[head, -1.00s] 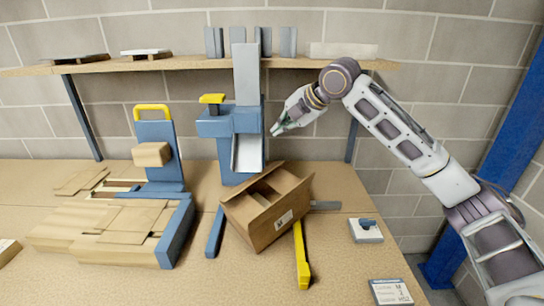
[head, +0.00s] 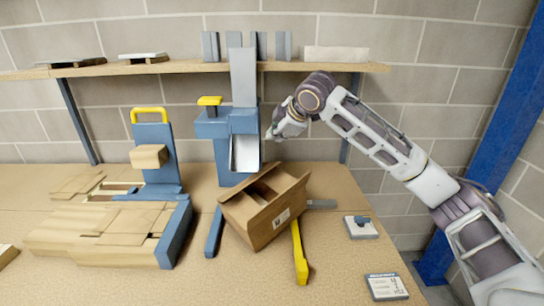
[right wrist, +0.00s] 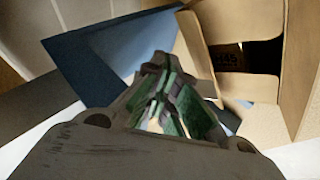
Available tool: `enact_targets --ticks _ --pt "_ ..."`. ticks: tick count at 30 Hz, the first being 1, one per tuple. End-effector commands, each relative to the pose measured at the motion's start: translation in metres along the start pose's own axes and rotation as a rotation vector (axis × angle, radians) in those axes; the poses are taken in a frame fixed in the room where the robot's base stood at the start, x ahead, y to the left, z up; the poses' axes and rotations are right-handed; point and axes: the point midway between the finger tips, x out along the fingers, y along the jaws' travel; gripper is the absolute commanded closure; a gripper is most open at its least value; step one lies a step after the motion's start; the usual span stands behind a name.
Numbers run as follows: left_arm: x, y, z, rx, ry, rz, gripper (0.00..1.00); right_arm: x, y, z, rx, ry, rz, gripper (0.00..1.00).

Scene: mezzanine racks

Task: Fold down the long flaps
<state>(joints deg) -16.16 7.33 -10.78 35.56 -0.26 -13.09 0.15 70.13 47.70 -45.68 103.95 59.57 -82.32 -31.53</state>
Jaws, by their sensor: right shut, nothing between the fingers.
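An open cardboard box (head: 258,225) stands at an angle on the table in front of the blue machine. Its opening faces up, with flaps (head: 291,192) raised along its edges and a dark gap between them. In the right wrist view the box's flap (right wrist: 298,70) and dark interior (right wrist: 245,57) show at the right. My right gripper (head: 271,136) is shut and empty, above and behind the box, beside the machine's grey chute. Its closed fingertips (right wrist: 160,64) show in the wrist view, apart from the cardboard. My left gripper is out of view.
The blue machine (head: 215,128) with its grey chute (head: 245,155) stands close behind the box. A yellow bar (head: 299,255) and a blue bar (head: 214,232) lie beside it. Flat cardboard (head: 105,232) fills the left. A shelf (head: 290,66) hangs above my gripper.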

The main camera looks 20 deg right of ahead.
Motion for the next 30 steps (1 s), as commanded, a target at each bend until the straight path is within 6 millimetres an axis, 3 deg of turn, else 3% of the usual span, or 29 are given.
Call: enact_targets --ticks 21,30 --pt "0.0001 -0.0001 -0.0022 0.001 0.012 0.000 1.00 -0.0005 0.0078 0.0080 0.698 -0.023 0.047 1.00" --pt "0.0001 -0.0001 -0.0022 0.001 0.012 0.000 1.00 -0.0005 0.0078 0.0080 0.804 -0.020 0.048 1.00"
